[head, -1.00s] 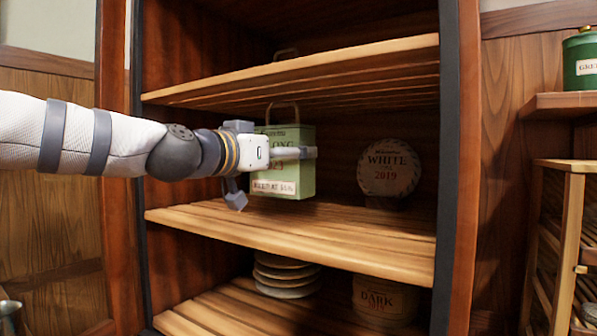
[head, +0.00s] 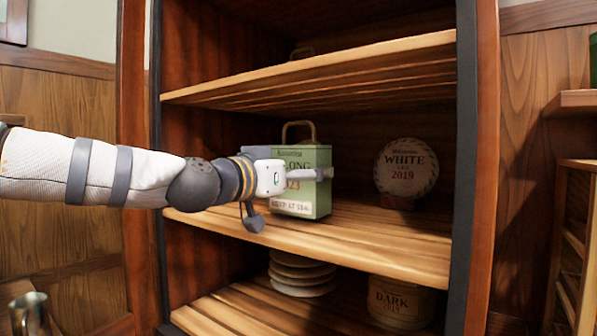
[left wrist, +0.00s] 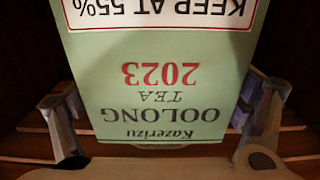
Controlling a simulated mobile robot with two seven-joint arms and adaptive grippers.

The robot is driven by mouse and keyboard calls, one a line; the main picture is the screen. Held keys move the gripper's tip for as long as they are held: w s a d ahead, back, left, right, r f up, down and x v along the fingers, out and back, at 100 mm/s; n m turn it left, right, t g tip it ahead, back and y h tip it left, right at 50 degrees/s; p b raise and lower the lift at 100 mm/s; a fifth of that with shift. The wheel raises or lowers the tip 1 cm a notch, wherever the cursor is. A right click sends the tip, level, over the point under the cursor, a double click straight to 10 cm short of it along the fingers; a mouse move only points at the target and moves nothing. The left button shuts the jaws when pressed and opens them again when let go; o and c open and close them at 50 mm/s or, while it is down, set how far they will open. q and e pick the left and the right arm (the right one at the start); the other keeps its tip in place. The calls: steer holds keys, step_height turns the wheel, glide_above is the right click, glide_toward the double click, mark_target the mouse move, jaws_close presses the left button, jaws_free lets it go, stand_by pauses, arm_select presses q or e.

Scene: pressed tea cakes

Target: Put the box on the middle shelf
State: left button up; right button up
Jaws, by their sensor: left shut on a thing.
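A green tin-like box (head: 292,209) with a gold handle and an Oolong Tea 2023 label is upright inside the cabinet, over the left half of the middle shelf (head: 375,248). Its base is at or just above the boards; I cannot tell if it touches. My left gripper (head: 300,175) is shut on the box and covers part of its front. In the left wrist view the box (left wrist: 160,55) appears upside down between the two fingers (left wrist: 162,115). My right gripper is not in view.
A round White 2019 tea cake (head: 406,170) stands to the right on the middle shelf, with a gap to the box. The upper shelf (head: 320,68) is above. Stacked plates (head: 302,275) and a Dark tea cake (head: 400,302) sit below. The cabinet's right post (head: 466,150) bounds the opening.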

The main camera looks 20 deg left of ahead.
arm_select(q)
steer(key=o, duration=1)
steer(key=shift+w+d+f, duration=0.1)
steer(key=shift+w+f, duration=0.05)
steer(key=shift+f, duration=0.95)
steer(key=shift+r, duration=0.35)
steer(key=v, duration=0.4)
steer(key=r+v, duration=0.1)
steer(key=v, duration=0.3)
steer(key=r+v, duration=0.1)
steer(key=v, duration=0.3)
